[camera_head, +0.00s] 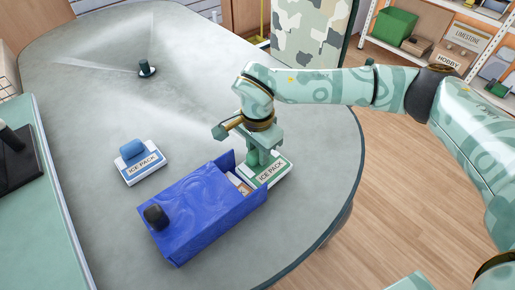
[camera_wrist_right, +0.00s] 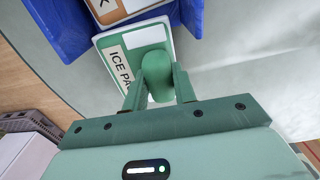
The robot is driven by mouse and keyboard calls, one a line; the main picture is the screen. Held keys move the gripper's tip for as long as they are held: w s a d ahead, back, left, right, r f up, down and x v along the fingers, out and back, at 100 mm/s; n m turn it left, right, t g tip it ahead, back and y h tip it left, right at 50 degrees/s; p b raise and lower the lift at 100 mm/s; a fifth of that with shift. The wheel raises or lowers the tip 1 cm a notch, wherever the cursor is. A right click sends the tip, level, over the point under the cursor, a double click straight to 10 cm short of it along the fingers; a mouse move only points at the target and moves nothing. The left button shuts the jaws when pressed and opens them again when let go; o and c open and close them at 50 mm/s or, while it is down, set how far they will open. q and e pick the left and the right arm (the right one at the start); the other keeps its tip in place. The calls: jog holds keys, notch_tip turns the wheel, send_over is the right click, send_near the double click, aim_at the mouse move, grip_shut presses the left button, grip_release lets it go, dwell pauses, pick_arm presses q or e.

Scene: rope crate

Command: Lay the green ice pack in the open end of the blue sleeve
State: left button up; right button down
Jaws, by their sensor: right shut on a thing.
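The green ice pack (camera_head: 272,174) is a flat white-and-green block with an "ICE PACK" label and a green knob (camera_wrist_right: 157,72) on top. My right gripper (camera_head: 259,158) is shut on that knob, with a finger on each side in the wrist view (camera_wrist_right: 158,88). The blue sleeve (camera_head: 200,217) lies on the table just left of the pack, its open end facing the pack. In the wrist view the pack's far edge is at the sleeve's mouth (camera_wrist_right: 65,25). I cannot tell whether the pack rests on anything. My left gripper is not in view.
Another, orange-edged pack (camera_wrist_right: 118,8) is inside the sleeve near its mouth. A blue ice pack (camera_head: 140,167) with a blue knob lies left of the sleeve. A black knob (camera_head: 155,217) stands on the sleeve's closed end. The grey table (camera_head: 200,90) is mostly clear behind.

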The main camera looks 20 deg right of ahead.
jog(key=shift+f, duration=0.15)
jog(key=c, duration=1.1)
grip_release()
jog(key=shift+o, duration=0.2)
pick_arm(q)
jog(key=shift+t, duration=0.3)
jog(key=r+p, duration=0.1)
jog(key=p, duration=0.1)
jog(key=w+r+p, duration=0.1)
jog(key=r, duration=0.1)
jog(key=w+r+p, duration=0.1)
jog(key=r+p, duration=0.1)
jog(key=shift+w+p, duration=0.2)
jog(key=shift+p, duration=0.1)
pick_arm(e)
notch_tip(320, 180, up, 16)
